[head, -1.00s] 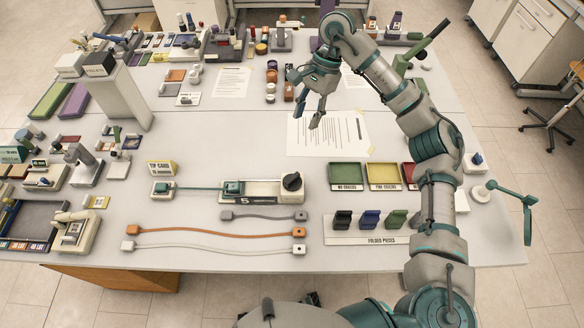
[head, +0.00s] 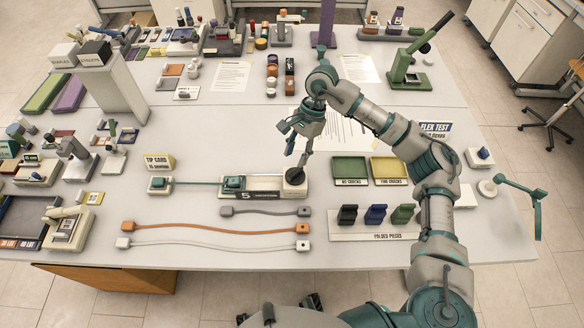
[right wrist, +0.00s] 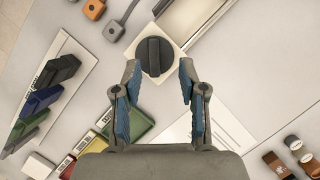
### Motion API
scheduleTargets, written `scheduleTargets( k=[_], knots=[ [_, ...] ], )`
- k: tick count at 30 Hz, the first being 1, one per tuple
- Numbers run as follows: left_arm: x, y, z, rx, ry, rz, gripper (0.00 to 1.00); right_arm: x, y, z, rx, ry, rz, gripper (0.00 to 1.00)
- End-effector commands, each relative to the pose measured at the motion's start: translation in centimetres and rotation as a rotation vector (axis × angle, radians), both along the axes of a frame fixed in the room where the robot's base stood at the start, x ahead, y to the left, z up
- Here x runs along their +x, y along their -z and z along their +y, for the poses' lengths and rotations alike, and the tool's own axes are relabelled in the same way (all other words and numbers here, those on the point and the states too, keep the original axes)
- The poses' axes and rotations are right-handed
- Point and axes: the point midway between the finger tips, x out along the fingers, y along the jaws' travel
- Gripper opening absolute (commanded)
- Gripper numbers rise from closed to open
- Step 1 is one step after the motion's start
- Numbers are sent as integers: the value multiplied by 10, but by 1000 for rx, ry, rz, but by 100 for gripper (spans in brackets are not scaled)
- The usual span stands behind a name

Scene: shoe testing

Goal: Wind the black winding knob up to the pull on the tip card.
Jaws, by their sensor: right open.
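The black winding knob (head: 295,176) sits at the right end of the white and grey winding unit (head: 263,194). A teal clamp block (head: 233,184) on the unit joins by a thin strip to another teal clamp (head: 158,184) on the left. The yellow tip card (head: 159,162) stands behind that left clamp; its small print is too small to read. My right gripper (head: 297,158) is open above the knob. In the right wrist view the knob (right wrist: 155,56) shows ahead of and between the open fingertips (right wrist: 158,72), with nothing held. My left gripper is not in view.
Grey, orange and white cables (head: 215,228) lie in front of the unit. A rack of folded pieces (head: 375,232) stands at front right. Green and yellow trays (head: 350,170) lie right of the knob, close to my right arm. A paper sheet lies behind.

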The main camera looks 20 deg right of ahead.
Motion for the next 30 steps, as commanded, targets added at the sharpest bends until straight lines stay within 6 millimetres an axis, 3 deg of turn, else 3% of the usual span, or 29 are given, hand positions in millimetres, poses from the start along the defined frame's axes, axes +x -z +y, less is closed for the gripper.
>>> scheduleTargets(
  k=[3, 9, 21, 26, 30],
  knots=[
    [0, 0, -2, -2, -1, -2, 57, -5, 24, 2, 2, 2, 2, 42],
    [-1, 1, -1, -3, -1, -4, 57, -10, 49, 9, 5, 3, 1, 42],
    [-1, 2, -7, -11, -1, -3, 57, -11, 55, 22, -3, 2, -1, 42],
    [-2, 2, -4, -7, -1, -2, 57, -11, 56, 18, 1, 3, -1, 2],
    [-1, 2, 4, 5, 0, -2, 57, -10, 56, 16, 5, 4, -3, 0]
  ],
)
